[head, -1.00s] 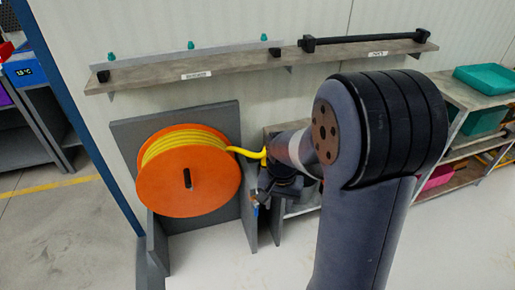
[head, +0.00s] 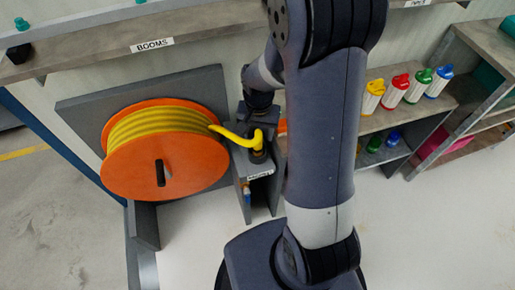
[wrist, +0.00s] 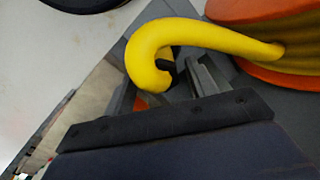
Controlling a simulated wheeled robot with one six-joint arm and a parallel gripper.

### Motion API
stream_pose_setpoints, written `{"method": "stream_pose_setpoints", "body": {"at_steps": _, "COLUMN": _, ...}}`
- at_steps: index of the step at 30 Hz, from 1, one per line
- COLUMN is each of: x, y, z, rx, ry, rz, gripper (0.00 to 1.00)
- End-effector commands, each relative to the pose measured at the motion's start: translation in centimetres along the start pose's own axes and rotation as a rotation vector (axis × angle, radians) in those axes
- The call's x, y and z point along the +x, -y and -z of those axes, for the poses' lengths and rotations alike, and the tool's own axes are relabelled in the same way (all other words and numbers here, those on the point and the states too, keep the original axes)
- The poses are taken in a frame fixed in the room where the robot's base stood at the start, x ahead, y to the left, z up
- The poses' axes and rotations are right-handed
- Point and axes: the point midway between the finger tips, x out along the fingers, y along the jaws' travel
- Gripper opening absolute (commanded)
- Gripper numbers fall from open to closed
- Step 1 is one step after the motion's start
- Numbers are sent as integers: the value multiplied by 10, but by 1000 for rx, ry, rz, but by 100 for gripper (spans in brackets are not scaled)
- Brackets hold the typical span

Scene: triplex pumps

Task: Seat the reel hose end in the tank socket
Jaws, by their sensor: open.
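The yellow hose (head: 233,135) leaves the orange reel (head: 165,168) and bends down at a dark round fitting (head: 257,156) on top of a small grey labelled stand (head: 245,183). I cannot tell whether this fitting is the tank socket, or how deep the hose end sits in it. In the wrist view the hose (wrist: 150,45) hooks over in front of my gripper (wrist: 165,84), its tip partly hidden. My gripper is open, with grey fingers either side of the hooked end. I cannot tell whether they touch it. In the head view my wrist is just behind the hose.
A shelf labelled BOOMS (head: 140,48) runs along the wall above the reel. A low shelf (head: 420,100) at right holds several coloured-lid bottles. The reel's grey back panel (head: 90,105) stands close left of the arm. The floor in front is clear.

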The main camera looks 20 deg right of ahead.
Motion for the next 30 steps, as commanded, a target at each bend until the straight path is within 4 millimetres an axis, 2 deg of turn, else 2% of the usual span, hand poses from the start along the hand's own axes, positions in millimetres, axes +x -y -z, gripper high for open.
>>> {"method": "stream_pose_setpoints", "body": {"at_steps": 6, "x": 35, "y": 3, "z": 1, "rx": 0, "ry": 4, "rz": -2, "gripper": 54}}
{"method": "stream_pose_setpoints", "body": {"at_steps": 9, "x": 45, "y": 3, "z": 1, "rx": 0, "ry": 3, "rz": -2, "gripper": 54}}
{"method": "stream_pose_setpoints", "body": {"at_steps": 18, "x": 49, "y": 3, "z": 1, "rx": 0, "ry": 1, "rz": -1, "gripper": 54}}
{"method": "stream_pose_setpoints", "body": {"at_steps": 30, "x": 49, "y": 3, "z": 1, "rx": 0, "ry": 1, "rz": -1, "gripper": 22}}
